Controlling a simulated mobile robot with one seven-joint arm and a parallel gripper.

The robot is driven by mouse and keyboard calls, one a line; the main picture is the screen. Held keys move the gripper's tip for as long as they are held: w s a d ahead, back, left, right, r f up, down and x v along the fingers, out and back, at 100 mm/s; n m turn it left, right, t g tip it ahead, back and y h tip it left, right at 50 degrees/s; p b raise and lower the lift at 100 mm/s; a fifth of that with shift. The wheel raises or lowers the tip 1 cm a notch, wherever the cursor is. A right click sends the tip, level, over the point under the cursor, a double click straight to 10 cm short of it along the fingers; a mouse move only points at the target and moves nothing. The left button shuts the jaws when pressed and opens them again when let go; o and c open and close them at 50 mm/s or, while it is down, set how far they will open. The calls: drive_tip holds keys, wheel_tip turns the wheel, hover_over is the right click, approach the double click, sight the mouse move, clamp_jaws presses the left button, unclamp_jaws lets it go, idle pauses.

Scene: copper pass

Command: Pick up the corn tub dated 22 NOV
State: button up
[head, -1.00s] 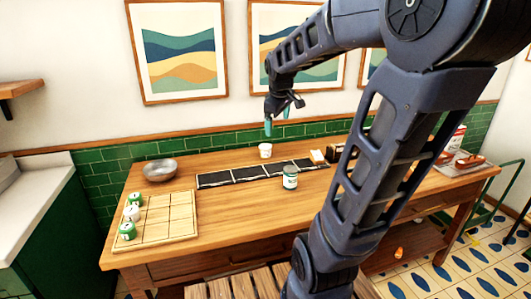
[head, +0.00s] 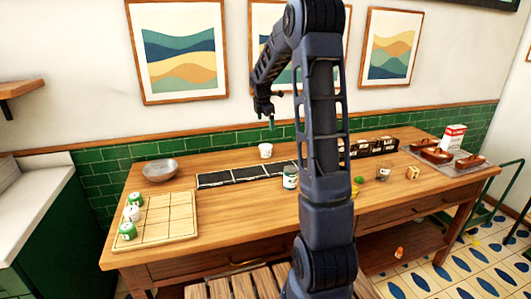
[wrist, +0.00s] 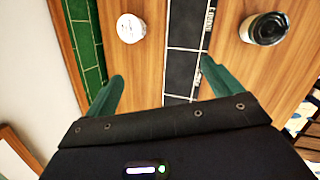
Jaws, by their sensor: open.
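No label or date is legible, so I cannot tell which container is the corn tub dated 22 NOV. A small white tub (head: 265,150) stands at the back of the wooden table; a round white top (wrist: 131,28) shows in the wrist view. A jar with a green and white label (head: 290,177) stands in front of the dark strip; its dark top (wrist: 264,28) shows in the wrist view. Several white and green containers (head: 132,213) stand at the left. My gripper (head: 271,118) is open and empty above the table's back; its green fingers (wrist: 162,86) are spread apart.
A dark sectioned strip (head: 232,176) lies along the table. A gridded wooden board (head: 170,216) and a metal bowl (head: 160,170) are at left. A dark divided box (head: 374,147), a wooden block (head: 412,172) and a tray (head: 470,168) are at right. My arm hides part of the middle.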

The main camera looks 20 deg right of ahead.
sight(265, 146)
drive_tip(key=w+d+f+n, duration=0.1)
drive_tip(key=w+f+n, duration=0.1)
drive_tip(key=w+f, duration=0.2)
drive_tip(key=w+d+f+n, duration=0.1)
drive_tip(key=w+f+n, duration=0.1)
drive_tip(key=w+f, duration=0.2)
drive_tip(key=w+d+f+n, duration=0.1)
drive_tip(key=w+f+n, duration=0.2)
drive_tip(key=w+f, duration=0.1)
drive_tip(key=shift+w+f, duration=0.2)
drive_tip(key=shift+f, duration=0.45)
drive_tip(key=shift+x, duration=5.45)
drive_tip(key=c, duration=1.1)
drive_tip(key=shift+r, duration=0.1)
